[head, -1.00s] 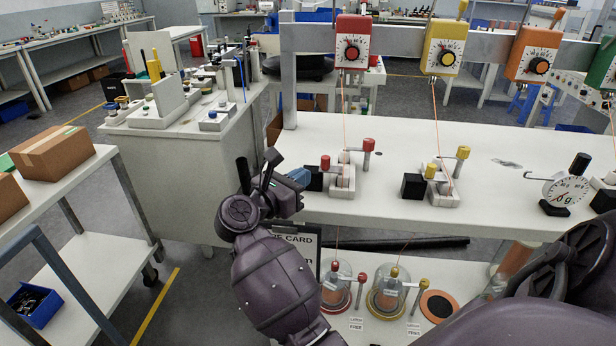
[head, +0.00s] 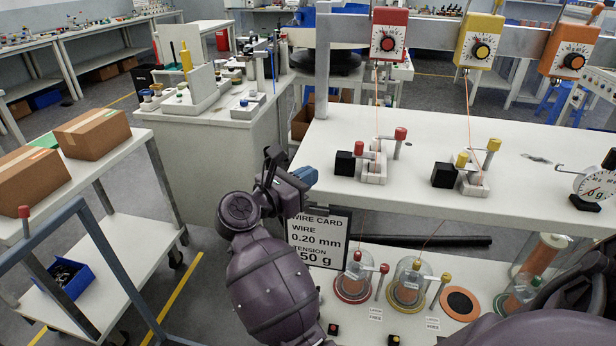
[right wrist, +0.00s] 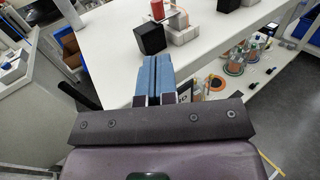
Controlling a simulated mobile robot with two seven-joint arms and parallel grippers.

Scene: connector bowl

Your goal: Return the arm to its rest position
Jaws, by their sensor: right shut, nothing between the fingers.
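My right gripper (head: 307,176) is at the front left edge of the white bench (head: 430,130) in the head view, on my purple right arm. Its blue fingers are shut and empty. In the right wrist view the fingers (right wrist: 153,72) lie side by side, pointing toward the bench edge and a black block (right wrist: 150,38). I cannot tell how close they are to the bench. My left gripper is not in view.
Red (head: 389,34), yellow (head: 480,45) and orange (head: 568,55) dial units hang above the bench. A wire card (head: 320,238) stands below the gripper. A cart with cardboard boxes (head: 92,134) is at left. Floor shows between cart and bench.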

